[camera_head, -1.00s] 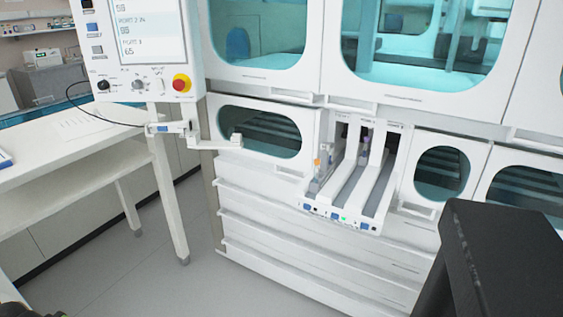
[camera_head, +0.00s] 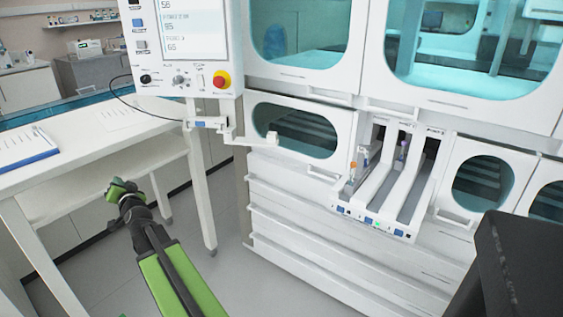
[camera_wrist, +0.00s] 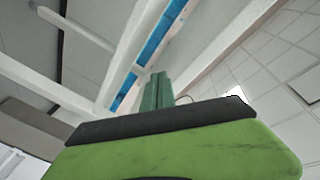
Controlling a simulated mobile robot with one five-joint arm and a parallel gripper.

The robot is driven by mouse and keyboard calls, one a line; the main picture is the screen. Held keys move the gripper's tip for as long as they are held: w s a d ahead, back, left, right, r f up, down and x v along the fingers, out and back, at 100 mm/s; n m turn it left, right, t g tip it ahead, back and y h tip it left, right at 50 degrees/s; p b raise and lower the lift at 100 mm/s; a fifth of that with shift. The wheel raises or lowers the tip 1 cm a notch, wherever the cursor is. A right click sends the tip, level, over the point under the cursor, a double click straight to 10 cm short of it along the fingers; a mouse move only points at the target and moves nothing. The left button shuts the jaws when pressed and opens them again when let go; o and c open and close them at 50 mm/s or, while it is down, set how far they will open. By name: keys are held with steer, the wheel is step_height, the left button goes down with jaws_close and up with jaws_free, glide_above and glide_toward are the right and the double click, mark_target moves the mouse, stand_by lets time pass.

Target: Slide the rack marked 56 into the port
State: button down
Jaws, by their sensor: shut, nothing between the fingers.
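The loading ports (camera_head: 397,190) are white lanes side by side in the front of the machine. The left lane holds some tubes (camera_head: 357,170), one with an orange part; I cannot tell whether they stand in a rack. No rack with a readable 56 shows. The screen (camera_head: 190,30) shows 56 on its top line. My gripper (camera_head: 122,186) is green, shut and empty, left of the ports and far from them, in front of the side table. Its green fingers (camera_wrist: 156,92) also show in the wrist view, pressed together with nothing held.
A white side table (camera_head: 95,150) with a clipboard (camera_head: 25,148) stands at the left. A control panel with a red stop button (camera_head: 221,79) and a jointed white bracket (camera_head: 235,138) stick out left of the ports. The grey floor (camera_head: 215,280) below is clear.

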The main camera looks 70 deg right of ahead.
steer(key=s+d+r+m+g+h, duration=0.1)
steer(key=s+d+r+m+h, duration=0.2)
steer(key=d, duration=0.3)
steer(key=s+d+r+m+g+h, duration=0.1)
steer(key=s+d+r+m+h, duration=0.15)
steer(key=d, duration=0.35)
steer(key=s+d+r+m+g+h, duration=0.2)
steer(key=s+d+m+g+h, duration=0.2)
steer(key=s+d+m+h, duration=0.35)
steer(key=m+g+y+p, duration=0.2)
steer(key=m+g+y, duration=1)
steer(key=m+g, duration=1.2)
glide_toward(360, 167)
steer(key=s+n+g, duration=0.1)
steer(key=s+a+f+n+g, duration=0.1)
steer(key=shift+s+a+f, duration=0.1)
steer(key=shift+s+f, duration=0.1)
steer(key=shift+s, duration=0.2)
steer(key=d, duration=0.1)
steer(key=s+d, duration=0.1)
steer(key=d, duration=0.1)
steer(key=shift+s+d, duration=0.2)
steer(key=shift+d, duration=0.1)
steer(key=shift+s+d, duration=0.15)
steer(key=shift+d, duration=0.2)
